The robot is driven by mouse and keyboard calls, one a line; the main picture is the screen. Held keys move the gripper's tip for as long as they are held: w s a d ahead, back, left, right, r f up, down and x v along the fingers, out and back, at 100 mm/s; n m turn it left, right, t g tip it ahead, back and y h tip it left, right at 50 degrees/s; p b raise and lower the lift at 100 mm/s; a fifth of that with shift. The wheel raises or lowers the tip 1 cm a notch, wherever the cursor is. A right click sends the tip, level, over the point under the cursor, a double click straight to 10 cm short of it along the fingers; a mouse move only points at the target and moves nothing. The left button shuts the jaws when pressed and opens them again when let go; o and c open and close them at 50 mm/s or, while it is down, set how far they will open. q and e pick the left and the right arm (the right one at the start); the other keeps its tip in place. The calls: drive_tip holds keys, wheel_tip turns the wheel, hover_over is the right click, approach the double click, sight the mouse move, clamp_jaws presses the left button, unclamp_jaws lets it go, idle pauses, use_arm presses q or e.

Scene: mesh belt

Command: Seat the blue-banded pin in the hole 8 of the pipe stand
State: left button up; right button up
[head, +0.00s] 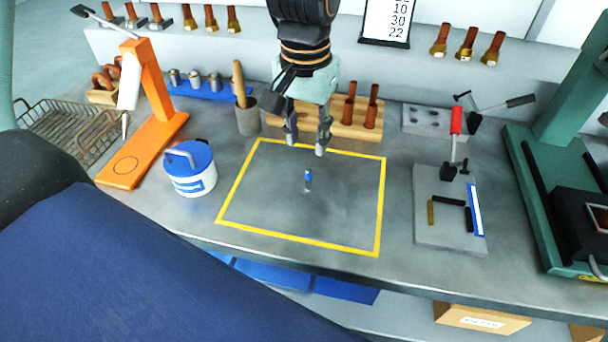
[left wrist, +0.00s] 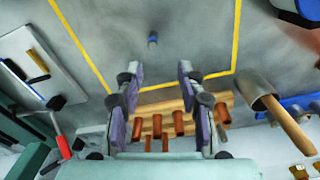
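The blue-banded pin (head: 308,180) is small and grey with a blue band and appears to stand upright inside the yellow outline on the bench. It also shows in the left wrist view (left wrist: 153,39), beyond my fingertips. The pipe stand (head: 337,127) is a wooden block with several copper pipes, at the back of the bench. It shows behind my fingers in the left wrist view (left wrist: 225,98). Hole 8 cannot be made out. My left gripper (head: 306,143) is open and empty, pointing down above the far part of the outline, behind the pin. My right gripper is not in view.
A white tub with a blue lid (head: 190,170) and an orange stand (head: 150,125) are to the left. A cup with a wooden handle (head: 247,117) is beside the pipe stand. A grey plate with tools (head: 440,225) lies right. The outlined area (head: 265,205) is otherwise clear.

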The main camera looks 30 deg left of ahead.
sight(308, 170)
use_arm(q)
drive_tip(key=shift+s+d, duration=0.35)
drive_tip(key=shift+s, duration=0.1)
drive_tip(key=shift+s+d+f+n, duration=0.1)
drive_tip(key=shift+d+f+n, duration=0.1)
drive_tip(key=shift+d+n, duration=0.1)
wheel_tip(308, 170, down, 7)
drive_tip(key=shift+a+r+b, duration=0.1)
drive_tip(key=shift+r+b, duration=0.1)
drive_tip(key=shift+b, duration=0.65)
drive_tip(key=shift+d+f, duration=0.2)
drive_tip(key=shift+f, duration=0.1)
drive_tip(key=shift+a, duration=0.35)
drive_tip(key=shift+c, duration=0.4)
drive_tip(key=shift+d, duration=0.25)
drive_tip(key=c, duration=0.5)
drive_tip(key=shift+c, duration=0.6)
drive_tip(key=shift+a, duration=0.15)
clamp_jaws()
